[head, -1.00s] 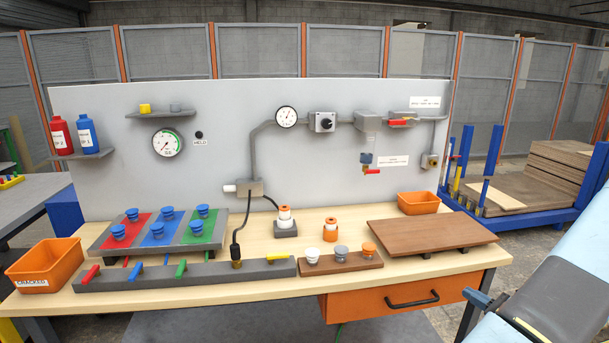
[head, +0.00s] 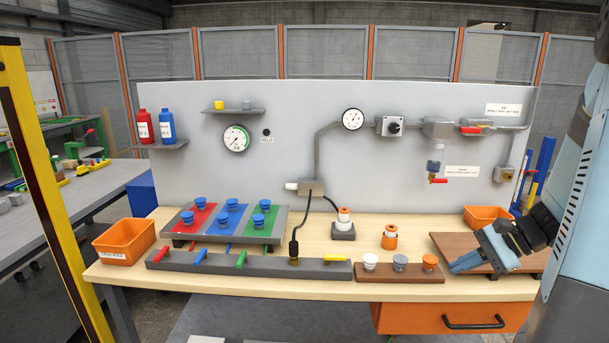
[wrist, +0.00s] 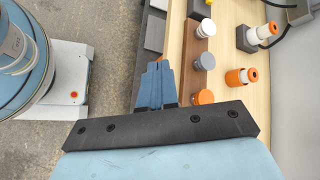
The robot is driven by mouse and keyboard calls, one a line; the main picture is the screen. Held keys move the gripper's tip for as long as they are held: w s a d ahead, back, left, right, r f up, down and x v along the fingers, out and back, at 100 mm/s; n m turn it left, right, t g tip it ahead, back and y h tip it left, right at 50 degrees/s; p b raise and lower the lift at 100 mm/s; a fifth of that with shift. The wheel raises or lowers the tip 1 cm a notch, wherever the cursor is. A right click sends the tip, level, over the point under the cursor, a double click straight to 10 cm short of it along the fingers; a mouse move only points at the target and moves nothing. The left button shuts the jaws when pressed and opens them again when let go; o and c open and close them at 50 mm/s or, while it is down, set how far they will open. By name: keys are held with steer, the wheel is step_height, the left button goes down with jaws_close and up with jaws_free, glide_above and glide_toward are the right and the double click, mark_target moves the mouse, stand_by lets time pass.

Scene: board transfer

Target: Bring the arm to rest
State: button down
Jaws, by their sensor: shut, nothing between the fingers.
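My gripper (head: 460,266) is at the right of the head view, with blue fingers shut and nothing between them. In that view it overlaps the brown board (head: 450,243) on the right of the bench; whether it touches the board I cannot tell. In the wrist view the gripper (wrist: 156,66) points along the bench's front edge, beside the brown strip with white, grey and orange knobs (wrist: 193,60). My blue arm runs up the right edge of the head view.
The wooden bench (head: 330,285) carries a grey rail with coloured levers (head: 190,262), a panel with blue knobs (head: 268,238) and orange bins (head: 122,246), (head: 480,214). A grey back panel (head: 300,110) stands behind. A yellow post (head: 45,190) rises at the left.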

steer(key=s+a+r+n+t+h, duration=0.2)
steer(key=s+a+r+n+h, duration=0.7)
steer(key=r, duration=0.7)
steer(key=s+a+n, duration=0.3)
steer(key=n, duration=0.1)
steer(key=shift+s+t+h, duration=0.2)
steer(key=shift+t+h, duration=0.1)
